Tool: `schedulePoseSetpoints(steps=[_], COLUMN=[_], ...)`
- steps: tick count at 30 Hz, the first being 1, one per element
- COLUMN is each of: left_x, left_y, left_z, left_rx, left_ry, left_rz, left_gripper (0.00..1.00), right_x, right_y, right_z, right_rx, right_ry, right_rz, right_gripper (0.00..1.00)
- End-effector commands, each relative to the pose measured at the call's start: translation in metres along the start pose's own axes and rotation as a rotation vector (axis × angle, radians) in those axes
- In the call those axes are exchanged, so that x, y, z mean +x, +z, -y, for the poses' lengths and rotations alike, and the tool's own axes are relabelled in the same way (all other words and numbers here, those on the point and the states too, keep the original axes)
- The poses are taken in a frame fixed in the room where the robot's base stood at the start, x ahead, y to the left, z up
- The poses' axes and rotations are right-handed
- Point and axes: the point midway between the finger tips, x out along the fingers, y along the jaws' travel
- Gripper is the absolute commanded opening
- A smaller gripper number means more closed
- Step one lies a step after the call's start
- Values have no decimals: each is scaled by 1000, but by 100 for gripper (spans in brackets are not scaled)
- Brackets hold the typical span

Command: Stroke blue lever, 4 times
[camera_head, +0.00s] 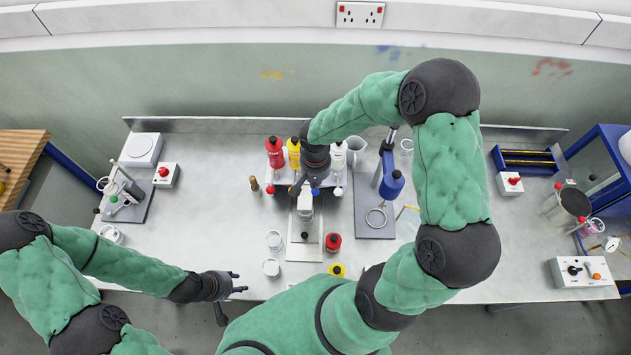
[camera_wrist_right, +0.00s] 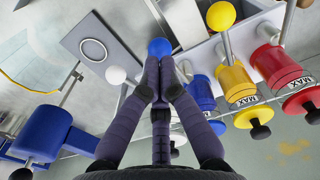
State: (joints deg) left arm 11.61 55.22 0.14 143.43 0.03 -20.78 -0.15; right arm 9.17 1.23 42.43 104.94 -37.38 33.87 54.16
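The blue lever's round knob (camera_wrist_right: 159,47) is just beyond my right gripper's fingertips (camera_wrist_right: 160,68) in the right wrist view. The fingertips are together and look close to or touching the knob; I cannot tell which. The lever's rod is hidden behind the fingers. The blue pump cylinder (camera_wrist_right: 200,92) is partly hidden behind the right finger. In the head view my right gripper (camera_head: 309,188) is over the nozzle gantry, and a bit of the blue knob (camera_head: 315,193) shows beside it. My left gripper (camera_head: 236,282) is open and empty near the bench's front edge.
White (camera_wrist_right: 116,75) and yellow (camera_wrist_right: 221,16) lever knobs flank the blue one. Red (camera_head: 275,153), yellow (camera_head: 294,153) and white (camera_head: 338,160) pump bottles stand at the rack. A blue ring stand (camera_head: 375,225) is right of the gantry. Jars (camera_head: 274,240) stand at its front left.

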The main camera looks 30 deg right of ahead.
Motion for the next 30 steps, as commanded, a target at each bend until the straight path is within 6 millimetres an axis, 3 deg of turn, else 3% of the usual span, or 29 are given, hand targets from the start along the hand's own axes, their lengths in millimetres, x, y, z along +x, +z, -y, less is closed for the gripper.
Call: schedulePoseSetpoints(steps=[30], left_x=[43], left_y=[-2], left_z=[15], left_rx=[0], left_ry=[0], left_rz=[0], left_gripper=[40], right_x=[44], right_y=[0], right_z=[0], right_rx=[0], right_ry=[0], right_rz=[0], right_gripper=[0])
